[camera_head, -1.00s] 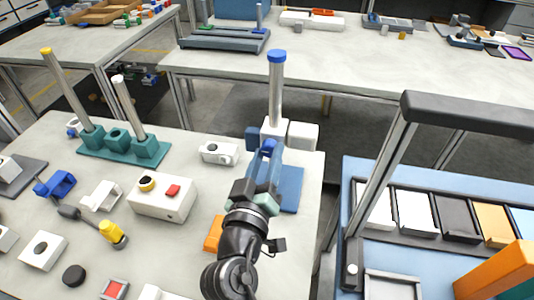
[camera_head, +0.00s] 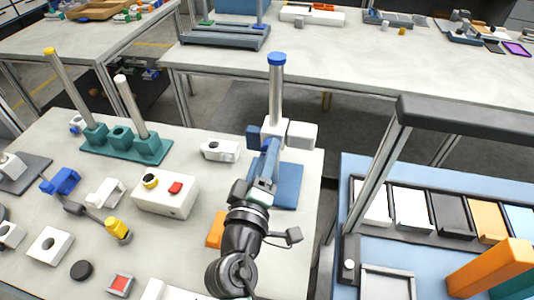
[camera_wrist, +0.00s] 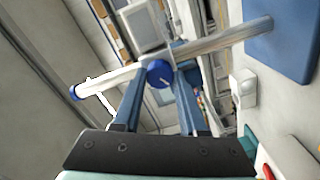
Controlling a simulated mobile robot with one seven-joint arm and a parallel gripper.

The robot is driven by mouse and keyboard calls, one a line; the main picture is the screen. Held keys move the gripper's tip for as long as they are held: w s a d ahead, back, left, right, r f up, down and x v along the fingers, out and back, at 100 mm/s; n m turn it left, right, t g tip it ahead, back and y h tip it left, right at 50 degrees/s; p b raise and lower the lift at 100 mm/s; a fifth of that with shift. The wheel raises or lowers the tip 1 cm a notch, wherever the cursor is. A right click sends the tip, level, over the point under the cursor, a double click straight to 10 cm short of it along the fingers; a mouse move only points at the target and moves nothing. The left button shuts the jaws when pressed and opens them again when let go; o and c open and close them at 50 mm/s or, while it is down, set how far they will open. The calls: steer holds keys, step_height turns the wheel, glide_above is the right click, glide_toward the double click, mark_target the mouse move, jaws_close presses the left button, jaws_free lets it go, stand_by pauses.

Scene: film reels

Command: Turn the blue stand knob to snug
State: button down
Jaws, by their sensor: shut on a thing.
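The stand has a silver post (camera_head: 275,98) with a blue cap (camera_head: 276,59), a white clamp block (camera_head: 300,133) partway up and a flat blue base (camera_head: 289,186). In the wrist view the post (camera_wrist: 215,42) runs across the top and the base (camera_wrist: 282,38) is at the upper right. The round blue knob (camera_wrist: 159,74), with a pale line on its face, sits between my fingertips. My gripper (camera_head: 270,147) reaches up to the clamp from the front and is shut on the knob. In the head view the gripper hides the knob.
A white box with yellow and red buttons (camera_head: 165,194) and a small white block (camera_head: 220,150) stand left of my arm. A teal rack with posts (camera_head: 125,143) is farther left. A dark overhead frame (camera_head: 378,180) rises on the right, beyond a gap between tables.

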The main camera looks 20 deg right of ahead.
stand_by(0.3)
steer(key=shift+c, duration=2.2)
jaws_free()
steer(key=b+v, duration=0.2)
steer(key=v, duration=1.1)
